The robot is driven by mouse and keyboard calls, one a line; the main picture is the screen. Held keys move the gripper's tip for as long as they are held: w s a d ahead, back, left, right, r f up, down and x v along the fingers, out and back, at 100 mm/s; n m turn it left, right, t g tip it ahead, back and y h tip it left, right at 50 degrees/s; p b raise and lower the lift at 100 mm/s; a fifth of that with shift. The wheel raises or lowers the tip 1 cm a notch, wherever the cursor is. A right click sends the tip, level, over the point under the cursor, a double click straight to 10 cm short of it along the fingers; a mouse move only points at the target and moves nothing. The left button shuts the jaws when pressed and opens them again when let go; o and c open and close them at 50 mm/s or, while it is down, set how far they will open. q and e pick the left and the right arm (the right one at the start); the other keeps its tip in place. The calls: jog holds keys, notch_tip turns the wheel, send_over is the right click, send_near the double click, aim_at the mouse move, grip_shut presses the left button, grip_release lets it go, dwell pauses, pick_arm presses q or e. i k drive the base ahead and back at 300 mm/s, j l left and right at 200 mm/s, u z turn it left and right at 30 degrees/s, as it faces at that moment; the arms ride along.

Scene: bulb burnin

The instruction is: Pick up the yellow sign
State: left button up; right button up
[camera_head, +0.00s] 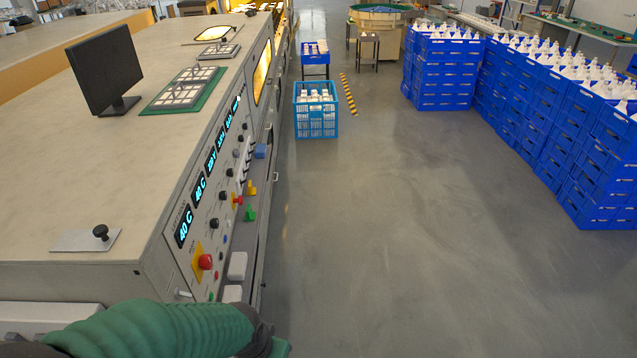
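I cannot make out a clear yellow sign in the head view. Yellow things that show are a yellow-and-black striped strip (348,94) on the floor beside a light blue crate, and a yellow plate around a red push button (205,262) on the machine's front panel. My green-sleeved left arm crosses the bottom left corner in front of the machine's near end. Its fingers are not visible. My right arm and gripper are out of view.
The long machine bench (60,175) fills the left, with a monitor (105,68) on top. A light blue crate (316,122) with white items stands mid-floor. Stacked dark blue crates (600,160) line the right. The grey floor (400,250) between is clear.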

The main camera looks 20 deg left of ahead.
aim_at(251, 191)
jog(key=i+l, duration=0.4)
jog(key=i+l+z, duration=0.1)
jog(key=i+l, duration=0.3)
jog(key=i, duration=0.2)
jog(key=i+j+u, duration=0.1)
jog(key=i+u, duration=0.3)
jog(key=i+l+u, duration=0.1)
jog(key=i+u, duration=0.25)
jog(key=i, duration=0.25)
jog(key=i+l+u, duration=0.2)
jog(key=i+u, duration=0.45)
jog(key=u, duration=0.2)
jog(key=i+u, duration=0.25)
jog(key=u, duration=0.25)
jog(key=i+l+u, duration=0.15)
jog(key=u, duration=0.3)
jog(key=i+l+u, duration=0.25)
jog(key=u, duration=0.2)
